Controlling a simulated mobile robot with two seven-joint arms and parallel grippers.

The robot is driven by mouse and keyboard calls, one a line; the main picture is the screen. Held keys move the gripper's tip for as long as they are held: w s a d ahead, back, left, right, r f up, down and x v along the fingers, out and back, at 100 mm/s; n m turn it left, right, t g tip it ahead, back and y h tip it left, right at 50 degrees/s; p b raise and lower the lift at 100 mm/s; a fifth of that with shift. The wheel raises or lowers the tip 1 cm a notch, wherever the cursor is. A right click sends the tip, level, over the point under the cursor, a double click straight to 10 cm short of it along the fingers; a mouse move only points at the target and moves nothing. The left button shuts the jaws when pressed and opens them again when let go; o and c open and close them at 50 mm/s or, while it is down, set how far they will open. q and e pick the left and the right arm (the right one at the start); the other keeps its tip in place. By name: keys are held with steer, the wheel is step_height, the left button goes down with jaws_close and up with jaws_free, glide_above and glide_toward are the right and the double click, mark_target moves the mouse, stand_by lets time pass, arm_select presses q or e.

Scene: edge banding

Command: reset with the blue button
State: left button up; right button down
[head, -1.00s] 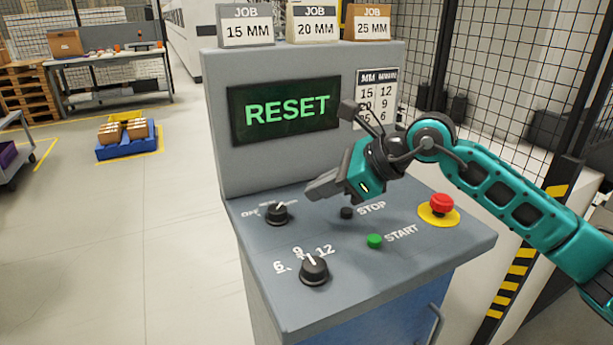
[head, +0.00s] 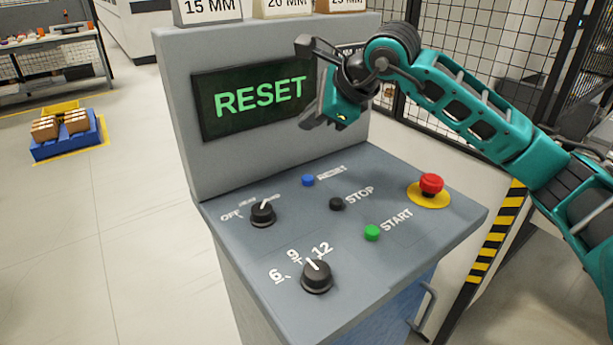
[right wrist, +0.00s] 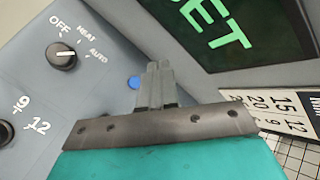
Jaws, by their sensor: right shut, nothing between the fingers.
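The blue button (head: 308,180) sits on the sloped top of the control panel, left of the RESET label (head: 331,174). The screen (head: 258,97) reads RESET in green. My right gripper (head: 308,124) is shut and empty, raised above the panel in front of the screen's lower right part and apart from the button. In the right wrist view the shut fingers (right wrist: 155,85) show with the blue button (right wrist: 134,82) just left of their tips, partly hidden by them. My left gripper is not in view.
On the panel are a black stop button (head: 336,204), a green start button (head: 372,232), a red emergency button (head: 431,184) on yellow, a mode knob (head: 263,214) and a 6-9-12 knob (head: 316,276). Job cards (head: 208,10) stand on top. A mesh fence (head: 470,40) is behind right.

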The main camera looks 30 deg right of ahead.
mark_target(310, 180)
step_height(310, 180, down, 9)
steer(key=b, duration=0.6)
steer(key=shift+r, duration=0.1)
stand_by(0.3)
stand_by(1.3)
steer(key=shift+f+b, duration=0.45)
steer(key=shift+b, duration=0.25)
